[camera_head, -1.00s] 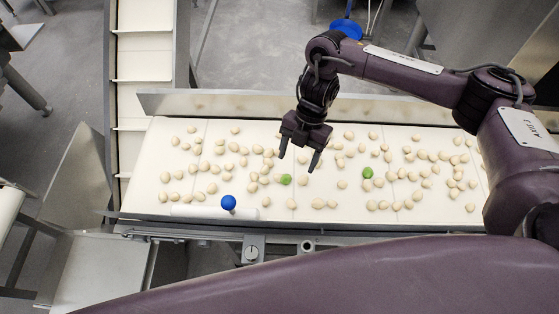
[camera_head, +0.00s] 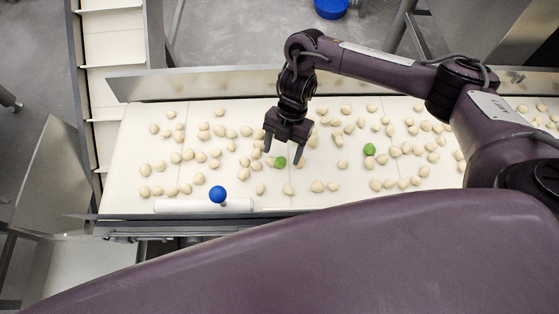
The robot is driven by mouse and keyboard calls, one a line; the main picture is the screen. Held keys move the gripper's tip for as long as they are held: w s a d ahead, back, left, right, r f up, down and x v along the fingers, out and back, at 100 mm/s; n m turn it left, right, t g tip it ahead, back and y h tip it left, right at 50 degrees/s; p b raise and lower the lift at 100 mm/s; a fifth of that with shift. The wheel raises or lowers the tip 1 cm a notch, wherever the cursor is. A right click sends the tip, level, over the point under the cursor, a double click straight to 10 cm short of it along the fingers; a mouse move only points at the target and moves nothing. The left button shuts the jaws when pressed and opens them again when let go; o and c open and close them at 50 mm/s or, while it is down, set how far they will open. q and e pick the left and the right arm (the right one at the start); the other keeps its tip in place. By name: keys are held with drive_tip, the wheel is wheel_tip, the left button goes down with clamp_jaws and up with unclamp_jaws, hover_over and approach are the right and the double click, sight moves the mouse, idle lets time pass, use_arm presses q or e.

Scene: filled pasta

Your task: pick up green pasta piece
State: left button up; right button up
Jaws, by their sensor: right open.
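Two green pasta pieces lie among pale ones on the white conveyor belt (camera_head: 130,170). One green pasta piece (camera_head: 280,162) is near the middle, with a pale piece close on its left. The other green pasta piece (camera_head: 369,149) lies farther right. My right gripper (camera_head: 282,158) is open, fingers pointing down, just above and around the middle green piece in the picture. I cannot tell how high the fingertips are above the belt. Nothing is between the fingers except that piece seen below them. My left gripper is not in view.
Several pale pasta pieces (camera_head: 317,186) are scattered over the belt. A blue knob (camera_head: 218,194) on a white bar stands at the front edge. A metal guard (camera_head: 190,84) runs along the back. A blue container (camera_head: 331,8) is on the floor behind.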

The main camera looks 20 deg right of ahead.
sight(280, 163)
drive_tip(key=shift+x, duration=1.1)
drive_tip(key=c, duration=1)
drive_tip(key=shift+c, duration=0.3)
